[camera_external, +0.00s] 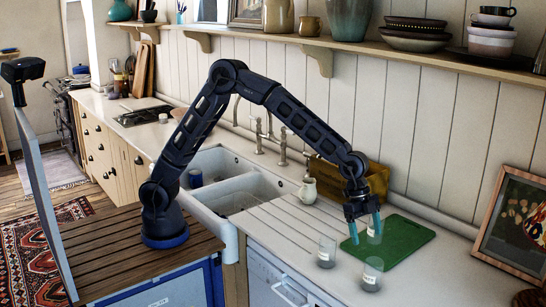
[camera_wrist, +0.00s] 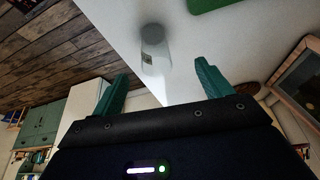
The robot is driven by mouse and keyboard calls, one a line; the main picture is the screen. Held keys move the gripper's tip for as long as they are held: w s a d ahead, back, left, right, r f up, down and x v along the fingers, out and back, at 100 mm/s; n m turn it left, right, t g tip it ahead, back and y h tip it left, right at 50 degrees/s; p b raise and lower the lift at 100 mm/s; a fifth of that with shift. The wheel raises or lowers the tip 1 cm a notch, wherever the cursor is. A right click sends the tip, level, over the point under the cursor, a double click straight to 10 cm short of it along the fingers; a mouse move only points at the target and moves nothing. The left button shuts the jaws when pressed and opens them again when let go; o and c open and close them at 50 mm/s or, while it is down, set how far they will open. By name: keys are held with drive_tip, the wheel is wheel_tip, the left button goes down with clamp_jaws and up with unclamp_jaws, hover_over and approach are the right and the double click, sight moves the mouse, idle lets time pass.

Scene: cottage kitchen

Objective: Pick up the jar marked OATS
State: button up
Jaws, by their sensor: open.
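Three clear jars with pale labels show in the external view: a left jar (camera_external: 326,254), a front jar (camera_external: 372,277) and a rear jar (camera_external: 371,237) at the green board. The label words are too small to read, so I cannot tell which is OATS. My gripper (camera_external: 365,238) is open, its teal fingers pointing down at the rear jar, which they partly hide. In the wrist view one labelled jar (camera_wrist: 154,45) shows beyond and between the open fingers of my gripper (camera_wrist: 161,72). I cannot tell which of the three it is, and no contact is visible.
The green board (camera_external: 405,240) lies on the white worktop. A wooden crate (camera_external: 345,178) stands behind, and a small white jug (camera_external: 308,190) stands by the sink (camera_external: 240,190). A framed picture (camera_external: 515,225) leans at the right. The ribbed drainer left of the jars is clear.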

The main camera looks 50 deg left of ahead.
drive_tip(key=s+d+f, duration=0.2)
drive_tip(key=d, duration=0.1)
approach(377, 287)
drive_tip(key=shift+w+x, duration=0.2)
drive_tip(key=shift+x, duration=2.45)
drive_tip(key=shift+a+f, duration=0.1)
drive_tip(key=shift+a, duration=0.05)
drive_tip(key=c, duration=1.1)
